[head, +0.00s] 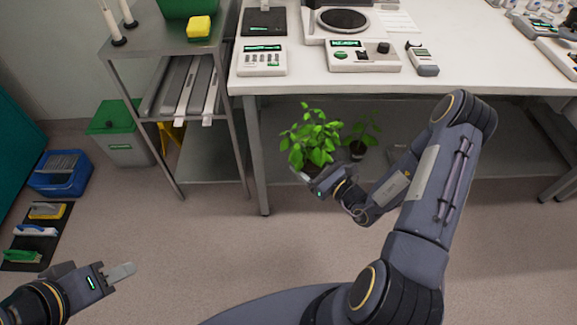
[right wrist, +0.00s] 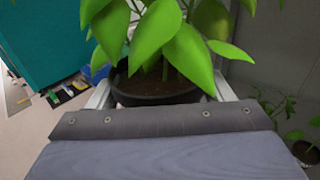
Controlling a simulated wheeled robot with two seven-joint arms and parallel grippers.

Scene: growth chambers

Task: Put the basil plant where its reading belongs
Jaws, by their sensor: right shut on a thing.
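A leafy basil plant (head: 311,138) in a dark pot is held in front of the bench. My right gripper (head: 303,178) is shut on its pot. In the right wrist view the black pot (right wrist: 155,90) sits upright between the two fingers, with dark soil and broad green leaves above. My left gripper (head: 122,272) hangs empty at the lower left, over the floor. Its fingers are seen edge-on, so I cannot tell their opening. A smaller potted plant (head: 361,132) stands behind the basil, under the bench; it also shows in the right wrist view (right wrist: 288,125).
The white bench (head: 300,82) carries a device with a round dark plate (head: 342,19), a panel with a green display (head: 262,60) and a handheld meter (head: 422,60). A metal trolley (head: 150,47) stands left of it. A green-lidded bin (head: 122,150) and blue crate (head: 62,180) are on the floor.

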